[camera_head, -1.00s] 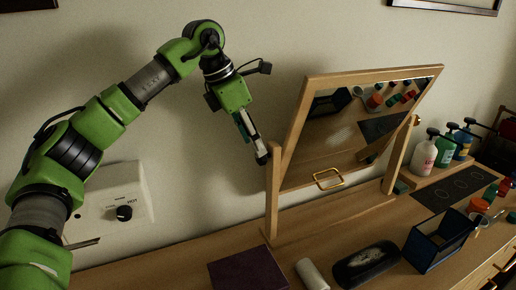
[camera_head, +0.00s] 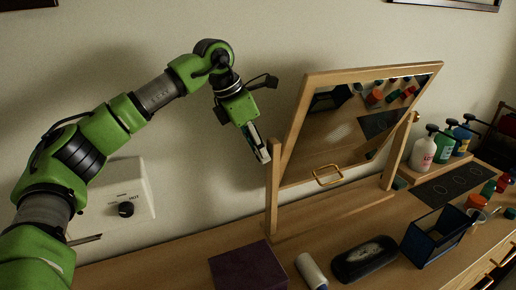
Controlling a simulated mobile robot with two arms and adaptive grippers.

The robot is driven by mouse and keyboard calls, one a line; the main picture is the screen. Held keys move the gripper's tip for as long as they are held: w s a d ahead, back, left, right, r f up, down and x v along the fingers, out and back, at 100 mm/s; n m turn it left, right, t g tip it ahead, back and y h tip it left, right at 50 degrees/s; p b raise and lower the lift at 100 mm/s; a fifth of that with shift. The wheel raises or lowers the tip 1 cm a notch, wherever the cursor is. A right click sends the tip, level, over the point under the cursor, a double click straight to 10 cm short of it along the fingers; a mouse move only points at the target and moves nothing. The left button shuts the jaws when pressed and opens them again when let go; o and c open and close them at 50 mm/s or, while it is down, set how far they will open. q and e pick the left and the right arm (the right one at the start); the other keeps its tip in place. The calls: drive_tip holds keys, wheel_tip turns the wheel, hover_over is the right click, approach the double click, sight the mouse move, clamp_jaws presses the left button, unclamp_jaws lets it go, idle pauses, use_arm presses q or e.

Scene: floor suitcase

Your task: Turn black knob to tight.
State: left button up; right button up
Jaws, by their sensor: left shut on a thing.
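My left gripper (camera_head: 261,150) points down at the top of the left post of the tilting mirror stand (camera_head: 273,190). Its fingers are shut at the side of that post, on what looks like the mirror's black knob, which the fingers hide. The mirror (camera_head: 350,125) leans in its wooden frame between two posts, with a brass handle at its lower edge. Another black knob (camera_head: 126,209) sits on a white wall box (camera_head: 115,200) at the left, apart from the gripper. My right gripper is out of view.
A purple box (camera_head: 248,268), a white roll (camera_head: 311,271) and a black case (camera_head: 365,260) lie at the front of the wooden top. A blue open box (camera_head: 432,240) and pump bottles (camera_head: 423,152) stand at the right. The wall is close behind the arm.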

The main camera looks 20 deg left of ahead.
use_arm(q)
drive_tip(key=shift+f+b, duration=0.1)
drive_tip(key=shift+b, duration=0.35)
drive_tip(key=t+y+b, duration=0.1)
drive_tip(key=b, duration=0.2)
drive_tip(key=t+y+b, duration=0.1)
drive_tip(key=b, duration=0.1)
drive_tip(key=m+t+y+b, duration=0.1)
drive_tip(key=b, duration=0.2)
drive_tip(key=shift+s+d+f+t+y+b, duration=0.2)
drive_tip(key=shift+s+d+t+y+b, duration=0.1)
drive_tip(key=shift+d+t, duration=0.1)
drive_tip(key=shift+r+t+y+b, duration=0.15)
drive_tip(key=shift+t+y+b, duration=0.3)
drive_tip(key=shift+b, duration=0.55)
drive_tip(key=o, duration=1.1)
drive_tip(key=shift+c, duration=0.2)
drive_tip(key=v, duration=1.2)
